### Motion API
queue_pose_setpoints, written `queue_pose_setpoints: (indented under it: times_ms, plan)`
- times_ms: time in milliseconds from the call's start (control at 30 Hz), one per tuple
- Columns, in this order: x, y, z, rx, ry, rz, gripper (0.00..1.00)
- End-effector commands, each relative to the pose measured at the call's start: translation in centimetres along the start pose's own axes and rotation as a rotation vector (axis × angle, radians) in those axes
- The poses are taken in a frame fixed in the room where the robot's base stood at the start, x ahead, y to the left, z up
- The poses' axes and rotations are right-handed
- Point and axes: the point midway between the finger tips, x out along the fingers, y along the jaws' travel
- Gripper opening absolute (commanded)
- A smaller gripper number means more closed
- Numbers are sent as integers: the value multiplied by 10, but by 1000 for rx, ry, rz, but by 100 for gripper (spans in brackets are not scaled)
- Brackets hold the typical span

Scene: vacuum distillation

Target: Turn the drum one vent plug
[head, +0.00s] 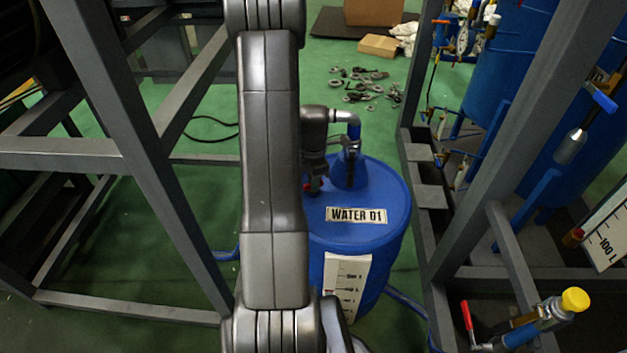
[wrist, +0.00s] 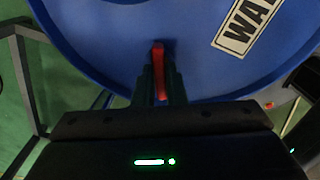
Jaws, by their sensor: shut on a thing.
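The blue drum (head: 375,192), labelled WATER 01, stands upright on the floor behind my arm in the head view. Its lid also fills the top of the wrist view (wrist: 120,45). A red vent plug (wrist: 159,65) shows as a narrow upright bar at the lid's near edge in the wrist view. My gripper (wrist: 160,80) is shut on it, one dark finger on each side. In the head view my gripper (head: 315,182) points down at the lid's left part, and only a bit of red shows there. The plug's base is hidden.
A pipe elbow with a blue fitting (head: 352,135) rises from the lid close to my gripper. Grey steel frames (head: 150,150) stand left and right. A yellow-capped valve (head: 574,300) is at lower right. Loose metal parts (head: 365,82) lie on the green floor behind.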

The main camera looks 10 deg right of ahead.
Motion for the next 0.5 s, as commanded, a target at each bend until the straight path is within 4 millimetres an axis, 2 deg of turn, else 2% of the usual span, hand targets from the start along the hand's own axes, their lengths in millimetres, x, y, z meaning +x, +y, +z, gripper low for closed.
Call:
queue_pose_setpoints:
  times_ms: [500]
  plan:
    - [-1, 1, 0, -74, -1, 2, 0]
